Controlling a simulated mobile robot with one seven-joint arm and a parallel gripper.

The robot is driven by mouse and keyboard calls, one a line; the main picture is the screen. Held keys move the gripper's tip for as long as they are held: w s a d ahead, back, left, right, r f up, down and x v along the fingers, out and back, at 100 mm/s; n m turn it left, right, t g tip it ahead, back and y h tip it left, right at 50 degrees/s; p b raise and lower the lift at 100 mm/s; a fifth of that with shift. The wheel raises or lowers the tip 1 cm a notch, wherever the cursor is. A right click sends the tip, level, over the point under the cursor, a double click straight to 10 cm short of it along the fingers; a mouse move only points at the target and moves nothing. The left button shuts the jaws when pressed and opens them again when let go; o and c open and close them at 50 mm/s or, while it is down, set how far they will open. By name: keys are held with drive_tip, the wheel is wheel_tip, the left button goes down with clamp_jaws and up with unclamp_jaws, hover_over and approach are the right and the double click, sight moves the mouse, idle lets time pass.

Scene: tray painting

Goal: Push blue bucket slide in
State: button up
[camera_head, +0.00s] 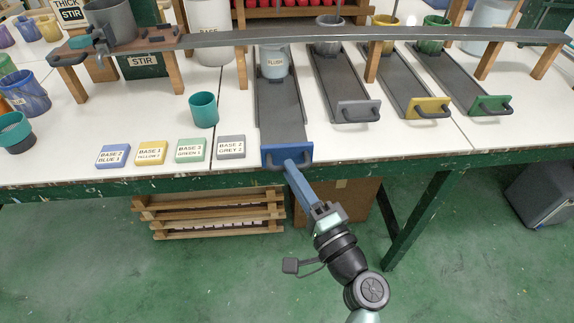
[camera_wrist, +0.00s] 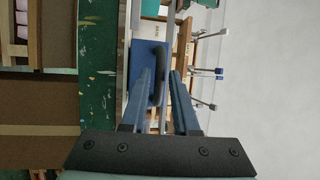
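The blue bucket slide has a blue front plate (camera_head: 274,158) at the table's front edge; its dark track (camera_head: 280,105) runs back under the grey rail. A pale bluish bucket (camera_head: 274,62) with a white label stands at the track's back. My gripper (camera_head: 291,163) reaches up from below to the blue plate. In the wrist view, the blue plate (camera_wrist: 137,62) and its dark handle (camera_wrist: 157,75) are ahead. My gripper's fingers (camera_wrist: 162,72) are apart, with the handle showing between them, close to the left finger. Whether they touch it cannot be told.
Grey (camera_head: 358,110), yellow (camera_head: 428,107) and green (camera_head: 492,104) slide fronts sit farther back to the right. Labelled blocks, including a grey one (camera_head: 231,146), and a teal cup (camera_head: 203,110) are to the left. A grey rail (camera_head: 300,38) on wooden legs crosses above the slides.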

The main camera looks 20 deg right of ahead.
drive_tip(key=shift+w+a+r, duration=0.1)
drive_tip(key=shift+w, duration=0.55)
drive_tip(key=shift+w+a+r, duration=0.1)
drive_tip(key=shift+w, duration=0.5)
clamp_jaws()
idle(0.5)
